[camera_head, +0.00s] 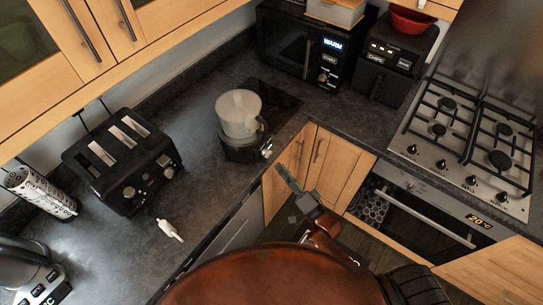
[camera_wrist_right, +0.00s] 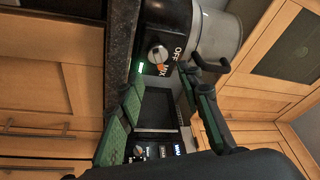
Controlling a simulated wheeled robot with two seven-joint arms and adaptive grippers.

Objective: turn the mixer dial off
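The mixer (camera_head: 243,148) stands on the counter near its front edge, with a pale, cloudy bowl (camera_head: 238,112) on its dark base. Its dial (camera_wrist_right: 158,54) is a silver knob in the right wrist view. An orange mark on the dial points toward the word MIX, with OFF printed beside it. A green light (camera_wrist_right: 140,67) glows next to the dial. My right gripper (camera_head: 283,171) is in front of the mixer, below and right of it in the head view. Its green-padded fingers are apart and empty in the wrist view (camera_wrist_right: 162,86), short of the dial. My left gripper is not in view.
A toaster (camera_head: 123,161) and a small white object (camera_head: 169,230) are on the counter at left. A microwave (camera_head: 305,48) and an air fryer (camera_head: 397,60) stand behind. The hob (camera_head: 470,135) is at right. Counter between toaster and mixer is clear.

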